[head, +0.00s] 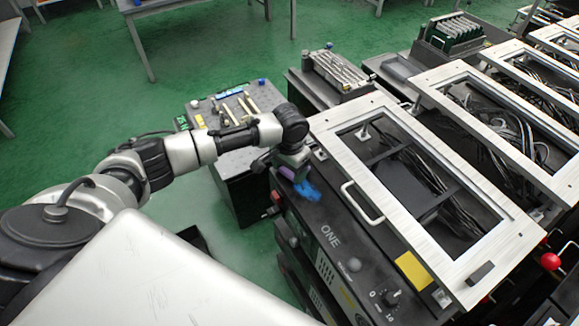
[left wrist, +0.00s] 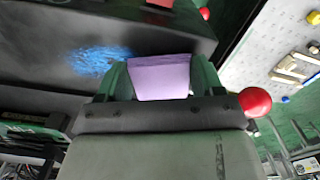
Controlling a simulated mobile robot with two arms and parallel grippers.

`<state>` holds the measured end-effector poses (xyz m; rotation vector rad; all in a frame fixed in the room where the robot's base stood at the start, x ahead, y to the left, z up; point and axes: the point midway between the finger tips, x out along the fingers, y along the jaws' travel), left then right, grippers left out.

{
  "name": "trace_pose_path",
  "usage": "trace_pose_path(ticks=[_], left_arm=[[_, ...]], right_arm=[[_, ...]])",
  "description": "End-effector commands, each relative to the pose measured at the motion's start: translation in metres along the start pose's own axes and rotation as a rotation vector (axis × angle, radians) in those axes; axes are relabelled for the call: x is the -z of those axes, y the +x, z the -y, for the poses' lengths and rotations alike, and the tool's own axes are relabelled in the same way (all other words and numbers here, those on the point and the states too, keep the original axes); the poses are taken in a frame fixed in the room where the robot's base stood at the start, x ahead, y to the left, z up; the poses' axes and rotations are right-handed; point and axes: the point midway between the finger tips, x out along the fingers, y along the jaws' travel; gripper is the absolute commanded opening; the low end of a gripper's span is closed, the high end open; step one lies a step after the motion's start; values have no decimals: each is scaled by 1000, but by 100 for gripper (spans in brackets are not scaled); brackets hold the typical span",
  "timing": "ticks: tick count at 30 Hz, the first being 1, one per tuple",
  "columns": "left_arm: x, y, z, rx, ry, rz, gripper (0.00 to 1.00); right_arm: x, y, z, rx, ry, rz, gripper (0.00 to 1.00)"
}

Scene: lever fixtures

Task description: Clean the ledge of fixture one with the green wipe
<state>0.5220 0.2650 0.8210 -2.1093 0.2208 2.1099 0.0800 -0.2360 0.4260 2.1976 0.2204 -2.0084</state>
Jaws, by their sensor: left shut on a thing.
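Fixture one (head: 335,243) is a dark box marked ONE, with a ledge along its front top edge. A bright blue smear (head: 307,190) lies on the ledge; it also shows in the left wrist view (left wrist: 98,61). My left gripper (head: 289,172) is at the ledge's far left end, beside the smear. It is shut on a purple piece (left wrist: 160,77), which looks like a folded wipe, not green. Whether the purple piece touches the ledge I cannot tell. A small green item (head: 182,123) lies on the side cart; I cannot tell whether it is a wipe. My right gripper is not in view.
A metal-framed lid (head: 462,262) with a handle (head: 362,204) stands over fixture one's cables. A yellow label (head: 412,270) and a dial (head: 391,297) are on its front. The grey cart (head: 262,97) behind holds brass parts and small items. A red ball (left wrist: 254,102) is near the gripper.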

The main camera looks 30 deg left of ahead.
Motion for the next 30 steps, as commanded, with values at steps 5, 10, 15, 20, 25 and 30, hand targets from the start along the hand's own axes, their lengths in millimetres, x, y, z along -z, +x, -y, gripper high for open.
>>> trace_pose_path(ticks=[5,10,15,20,25,30], left_arm=[[0,4,0,-1,0,0,42],[0,6,0,-1,1,-1,42],[-1,4,-5,-2,1,0,42],[-6,2,-18,-3,3,3,42],[-11,2,-32,-3,3,3,42],[-12,5,-38,-1,1,0,42]], right_arm=[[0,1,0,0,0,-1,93],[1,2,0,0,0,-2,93],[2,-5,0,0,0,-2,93],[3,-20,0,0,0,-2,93],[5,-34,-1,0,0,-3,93],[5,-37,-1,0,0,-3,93]])
